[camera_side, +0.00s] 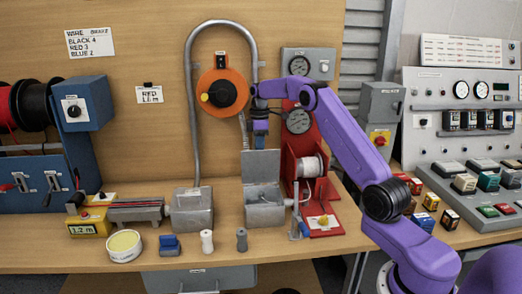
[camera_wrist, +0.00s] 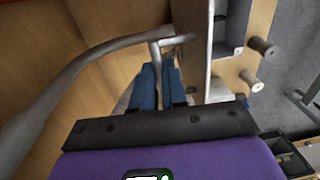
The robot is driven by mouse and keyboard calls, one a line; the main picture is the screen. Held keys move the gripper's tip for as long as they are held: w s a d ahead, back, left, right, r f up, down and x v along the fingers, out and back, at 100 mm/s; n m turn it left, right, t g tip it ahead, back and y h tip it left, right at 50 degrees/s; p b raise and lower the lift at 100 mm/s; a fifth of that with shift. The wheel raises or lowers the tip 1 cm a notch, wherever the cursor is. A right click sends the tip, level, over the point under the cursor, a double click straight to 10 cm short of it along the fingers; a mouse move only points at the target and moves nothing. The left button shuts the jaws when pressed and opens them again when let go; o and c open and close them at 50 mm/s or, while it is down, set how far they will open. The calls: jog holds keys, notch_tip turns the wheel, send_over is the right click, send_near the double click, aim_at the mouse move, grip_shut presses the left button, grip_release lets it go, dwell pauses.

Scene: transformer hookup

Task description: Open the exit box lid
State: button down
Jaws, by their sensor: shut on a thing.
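The exit box appears to be the right-hand grey metal box (camera_side: 264,212) on the bench, below the right end of the bent conduit. Its grey lid (camera_side: 261,164) stands roughly upright at the back, and the box's inside shows from the front. My gripper (camera_side: 261,141) is just above the lid's upper edge, fingers pointing down. In the wrist view my two blue fingers (camera_wrist: 159,82) are shut on a grey T-shaped handle (camera_wrist: 155,54), which seems to belong to the lid. The exact contact is hidden between the fingers.
The grey conduit (camera_side: 187,100) arches close to my gripper. An orange round device (camera_side: 235,78) hangs behind it, and a red stand (camera_side: 302,150) with a spool stands just right. A second grey box (camera_side: 191,213) stands left. Small pegs (camera_side: 207,241) stand in front.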

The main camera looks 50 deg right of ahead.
jog(key=w+d+f, duration=0.2)
jog(key=d, duration=0.1)
jog(key=shift+w, duration=0.15)
jog(key=shift+d+f, duration=0.1)
jog(key=shift+d, duration=0.1)
dwell(0.7)
jog(key=c, duration=1.2)
grip_release()
jog(key=shift+w, duration=0.1)
jog(key=shift+o, duration=0.2)
jog(key=shift+a, duration=0.15)
jog(key=shift+w, duration=0.1)
